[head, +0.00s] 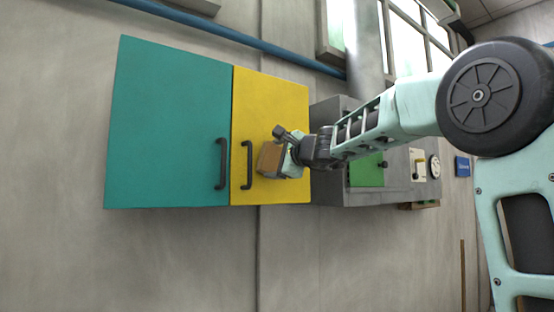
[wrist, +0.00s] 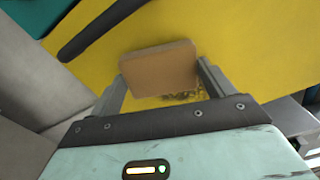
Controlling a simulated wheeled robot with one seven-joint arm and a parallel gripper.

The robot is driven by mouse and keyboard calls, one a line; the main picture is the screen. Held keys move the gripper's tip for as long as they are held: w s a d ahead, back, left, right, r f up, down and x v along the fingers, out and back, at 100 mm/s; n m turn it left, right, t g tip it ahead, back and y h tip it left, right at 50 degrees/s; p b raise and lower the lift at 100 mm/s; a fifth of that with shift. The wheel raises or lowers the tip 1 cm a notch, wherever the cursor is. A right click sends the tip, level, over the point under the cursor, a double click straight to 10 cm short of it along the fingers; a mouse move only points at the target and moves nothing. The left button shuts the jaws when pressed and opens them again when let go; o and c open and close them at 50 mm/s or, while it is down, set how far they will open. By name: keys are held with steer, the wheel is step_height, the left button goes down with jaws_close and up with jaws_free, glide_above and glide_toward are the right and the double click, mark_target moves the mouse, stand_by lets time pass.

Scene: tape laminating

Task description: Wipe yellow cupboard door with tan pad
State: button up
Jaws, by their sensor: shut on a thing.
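The yellow cupboard door (head: 270,95) is closed, with a dark vertical handle (head: 246,166) on its left side. It fills much of the wrist view (wrist: 230,40), where a dark smudge (wrist: 180,96) shows on it just beside the pad. The tan pad (head: 269,158) is a flat block in front of the door's lower half, right of the handle. My gripper (wrist: 163,84) is shut on the pad, one finger at each side. The pad's face is close to the door; I cannot tell if it touches.
A teal door (head: 170,120) with its own dark handle (head: 221,164) is left of the yellow one. A grey unit with a green panel (head: 366,170) stands to the right, behind my arm. A blue pipe (head: 230,35) runs above. The wall below the cupboard is clear.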

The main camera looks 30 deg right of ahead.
steer(key=shift+w, duration=0.35)
steer(key=shift+d, duration=0.1)
